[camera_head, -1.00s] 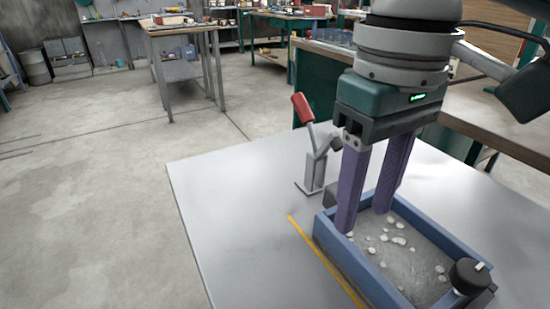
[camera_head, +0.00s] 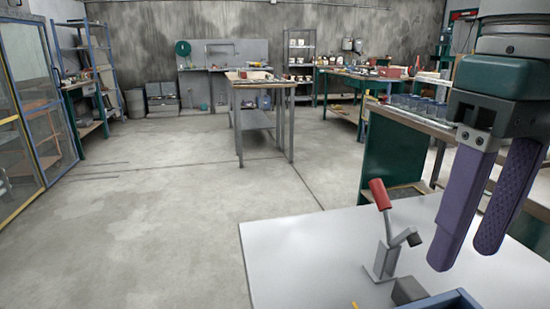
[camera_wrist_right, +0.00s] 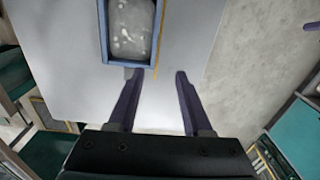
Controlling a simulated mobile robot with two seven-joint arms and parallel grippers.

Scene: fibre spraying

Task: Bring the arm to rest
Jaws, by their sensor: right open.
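My right gripper (camera_head: 464,258) hangs at the right of the head view with its two purple fingers apart and nothing between them. In the right wrist view the same open fingers (camera_wrist_right: 158,74) point toward the table, with the blue-rimmed tray (camera_wrist_right: 104,35) beyond their tips. The tray holds grey material with white bits. In the head view only a corner of its blue rim (camera_head: 458,300) shows at the bottom edge. My left gripper is in neither view.
A pale grey table (camera_head: 300,260) carries a toggle clamp with a red handle (camera_head: 380,194), left of my right gripper. A green bench (camera_head: 390,155) stands behind. A workbench (camera_head: 262,82) stands farther back, and a mesh cage (camera_head: 35,110) at left. The concrete floor between is clear.

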